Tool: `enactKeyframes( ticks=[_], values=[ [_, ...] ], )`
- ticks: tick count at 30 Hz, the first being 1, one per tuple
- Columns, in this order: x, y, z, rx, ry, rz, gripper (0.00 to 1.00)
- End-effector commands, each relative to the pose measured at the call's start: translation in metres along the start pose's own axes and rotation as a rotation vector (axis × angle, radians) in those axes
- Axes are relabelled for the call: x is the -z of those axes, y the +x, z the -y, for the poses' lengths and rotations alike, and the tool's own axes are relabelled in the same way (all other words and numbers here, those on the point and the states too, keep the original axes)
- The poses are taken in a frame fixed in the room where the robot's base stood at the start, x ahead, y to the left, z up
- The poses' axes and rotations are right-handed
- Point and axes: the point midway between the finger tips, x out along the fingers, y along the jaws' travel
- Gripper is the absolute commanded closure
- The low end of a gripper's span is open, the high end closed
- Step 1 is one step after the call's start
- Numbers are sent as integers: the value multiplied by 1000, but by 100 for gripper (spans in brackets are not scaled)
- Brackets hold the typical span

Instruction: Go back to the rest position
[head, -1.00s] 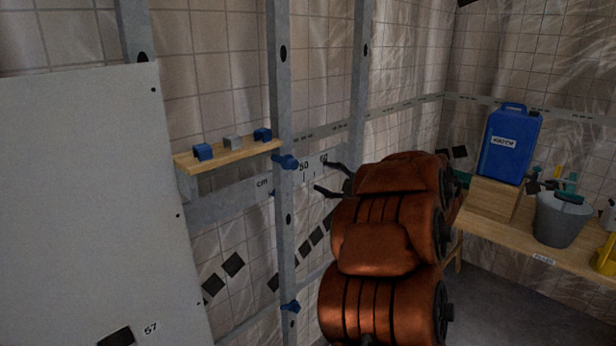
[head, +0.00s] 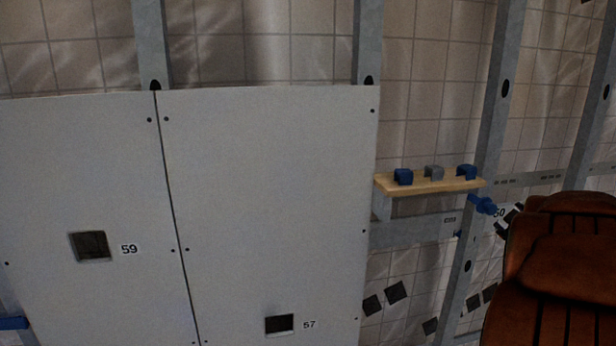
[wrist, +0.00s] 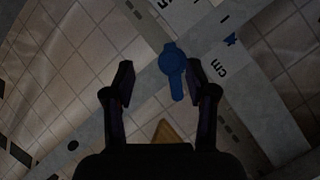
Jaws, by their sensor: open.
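My gripper (wrist: 160,88) shows in the wrist view with its two dark fingers spread apart and nothing between them. Beyond the fingertips in that view is a blue clamp (wrist: 173,68) on a metal stud, apart from the fingers. In the head view my orange arm fills the lower right corner, and the gripper itself is out of that frame. The same kind of blue clamp (head: 483,204) sits on the stud just left of my arm.
Two pale panels, numbered 59 (head: 70,180) and 57 (head: 270,190), cover the wall on the left. A wooden shelf (head: 430,186) with two blue blocks and one grey block is right of them. Metal studs (head: 492,110) stand before the tiled wall.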

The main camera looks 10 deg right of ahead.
Motion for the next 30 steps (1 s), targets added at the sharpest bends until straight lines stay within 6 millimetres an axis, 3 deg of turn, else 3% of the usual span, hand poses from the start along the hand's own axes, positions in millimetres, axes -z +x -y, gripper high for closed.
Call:
enactKeyframes(
  ticks=[1,8,17,23,30],
  values=[
    [7,-6,7,4,23,33,43],
    [9,-41,54,63,162,245,43],
    [8,-120,151,250,320,520,43],
    [8,-199,226,440,376,710,43],
    [5,-319,304,711,357,942,43]
  ],
)
